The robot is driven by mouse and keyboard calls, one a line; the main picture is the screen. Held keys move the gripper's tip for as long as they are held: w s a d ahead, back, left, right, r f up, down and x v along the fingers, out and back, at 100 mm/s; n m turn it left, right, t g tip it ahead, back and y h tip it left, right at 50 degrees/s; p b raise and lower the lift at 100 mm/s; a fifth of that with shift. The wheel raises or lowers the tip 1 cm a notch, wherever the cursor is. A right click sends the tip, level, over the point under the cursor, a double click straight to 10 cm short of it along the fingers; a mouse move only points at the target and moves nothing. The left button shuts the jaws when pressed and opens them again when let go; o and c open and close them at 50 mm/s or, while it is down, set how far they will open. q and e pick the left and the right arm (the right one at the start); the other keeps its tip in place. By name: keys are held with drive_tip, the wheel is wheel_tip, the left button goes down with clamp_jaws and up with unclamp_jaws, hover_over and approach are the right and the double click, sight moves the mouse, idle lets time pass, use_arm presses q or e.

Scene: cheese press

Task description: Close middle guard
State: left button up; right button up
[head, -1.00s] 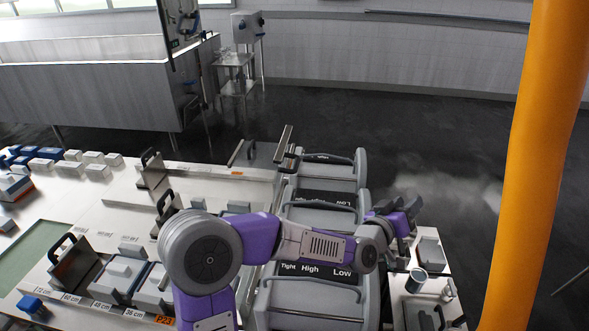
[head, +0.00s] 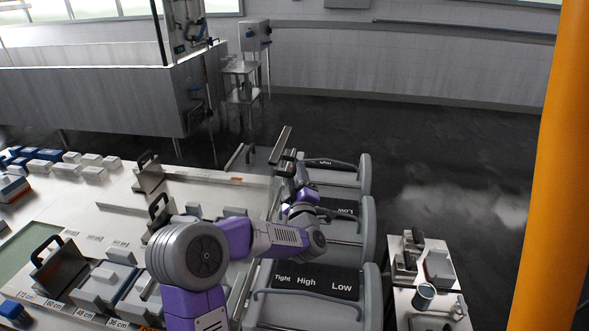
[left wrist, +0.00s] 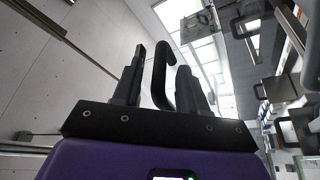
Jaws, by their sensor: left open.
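The cheese press has three grey sections in a row. The middle section's dark panel, marked "Low" (head: 347,208), is partly hidden by my left arm in the head view. My left gripper (head: 301,172) is at the left side of the middle section, small and partly blocked from view. In the left wrist view its two dark fingers (left wrist: 160,82) are apart. A black curved handle (left wrist: 158,76) shows between them; I cannot tell whether it touches either finger. The middle guard's position is hard to make out. My right gripper is out of view.
The front section's panel reads "Tight High Low" (head: 308,281), with a curved bar (head: 305,293) before it. The back section (head: 340,176) lies beyond. A side table with a cup (head: 424,296) stands right. A white worktop (head: 100,215) with moulds lies left. An orange post (head: 557,170) rises at right.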

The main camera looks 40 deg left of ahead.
sight(294, 166)
use_arm(q)
drive_tip(key=shift+x, duration=1.55)
drive_tip(key=shift+d, duration=0.1)
clamp_jaws()
